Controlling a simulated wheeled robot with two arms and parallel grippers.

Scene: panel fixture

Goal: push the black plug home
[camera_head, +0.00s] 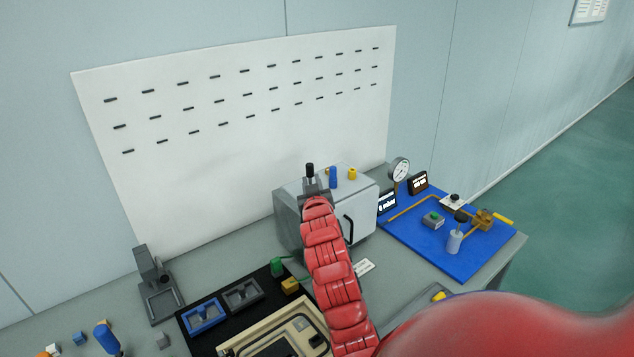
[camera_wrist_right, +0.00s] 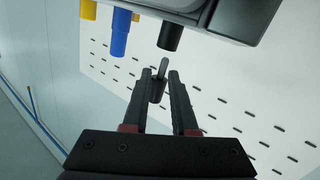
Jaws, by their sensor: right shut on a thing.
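The grey box (camera_head: 352,222) stands on the bench against the white panel. A black plug (camera_head: 310,170) stands upright at the left of its top; it also shows in the right wrist view (camera_wrist_right: 170,36), where the picture is upside down. A blue plug (camera_head: 333,177) and a yellow plug (camera_head: 352,173) stand to its right. My right gripper (camera_wrist_right: 158,74) is just off the black plug's free end and apart from it. It is shut on a small dark piece (camera_wrist_right: 156,91) with a grey tip. I cannot tell what this piece is. My left gripper is out of view.
A blue board (camera_head: 465,262) with a gauge (camera_head: 400,168) and small fittings lies right of the box. A black mat (camera_head: 258,285) with small fixtures lies in front. A dark grey stand (camera_head: 160,290) is at the left.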

